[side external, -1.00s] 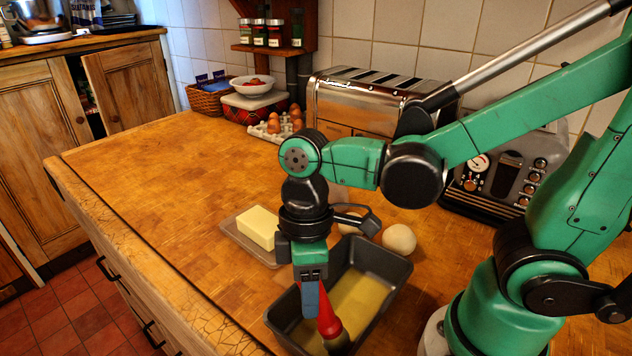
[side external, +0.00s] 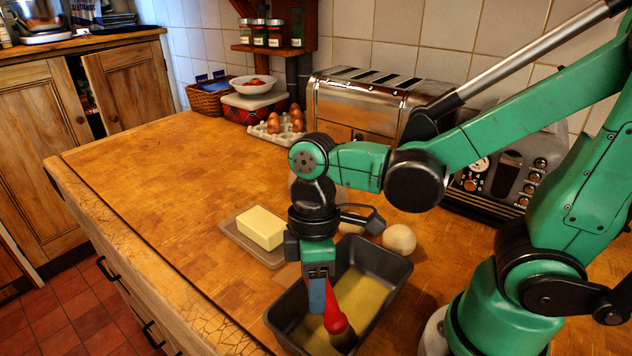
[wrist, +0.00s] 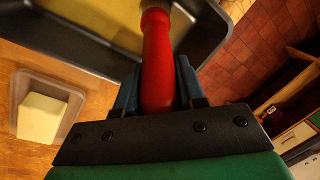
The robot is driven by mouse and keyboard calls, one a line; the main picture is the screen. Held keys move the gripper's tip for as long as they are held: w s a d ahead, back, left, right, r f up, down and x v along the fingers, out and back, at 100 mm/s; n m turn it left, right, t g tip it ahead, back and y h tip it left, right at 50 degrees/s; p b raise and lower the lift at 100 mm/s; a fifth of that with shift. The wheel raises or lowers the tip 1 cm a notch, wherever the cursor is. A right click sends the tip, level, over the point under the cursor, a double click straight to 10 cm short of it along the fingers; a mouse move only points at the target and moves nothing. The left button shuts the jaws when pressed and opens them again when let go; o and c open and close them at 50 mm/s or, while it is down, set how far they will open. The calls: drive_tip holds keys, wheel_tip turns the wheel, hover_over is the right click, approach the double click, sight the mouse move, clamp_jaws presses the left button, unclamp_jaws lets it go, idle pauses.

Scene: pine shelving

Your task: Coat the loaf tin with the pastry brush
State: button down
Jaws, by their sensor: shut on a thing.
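The dark grey loaf tin (side external: 398,270) stands on the wooden counter in front of my arm's base. A yellowish layer covers much of its floor. My gripper (side external: 318,296) is shut on the red handle of the pastry brush (side external: 335,316) and holds it tilted inside the tin. The brush's dark lower end is low in the tin, near its front right side; whether the bristles touch the floor I cannot tell. In the wrist view the red brush handle (wrist: 156,62) runs up between the fingers (wrist: 157,85) over the tin (wrist: 90,57); its bristles are out of sight.
A block of butter (side external: 261,228) sits on a clear tray (side external: 236,236) just left of the tin. A dough ball (side external: 399,239) lies behind the tin. Toasters (side external: 365,92), an egg carton (side external: 262,133) and a basket (side external: 206,101) line the back. The counter's left part is clear.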

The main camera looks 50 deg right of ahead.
drive_tip(key=shift+w+a, duration=0.25)
drive_tip(key=shift+w, duration=0.45)
drive_tip(key=shift+w+a, duration=0.25)
drive_tip(key=shift+w, duration=0.4)
drive_tip(key=shift+w+a, duration=0.25)
drive_tip(key=shift+w, duration=0.45)
drive_tip(key=shift+s+d, duration=0.15)
drive_tip(key=shift+d, duration=1.7)
drive_tip(key=shift+a, duration=1.65)
drive_tip(key=d, duration=0.3)
drive_tip(key=shift+d, duration=0.15)
drive_tip(key=shift+d+r, duration=0.1)
drive_tip(key=shift+r, duration=0.1)
wheel_tip(320, 180, up, 8)
drive_tip(key=shift+f, duration=0.15)
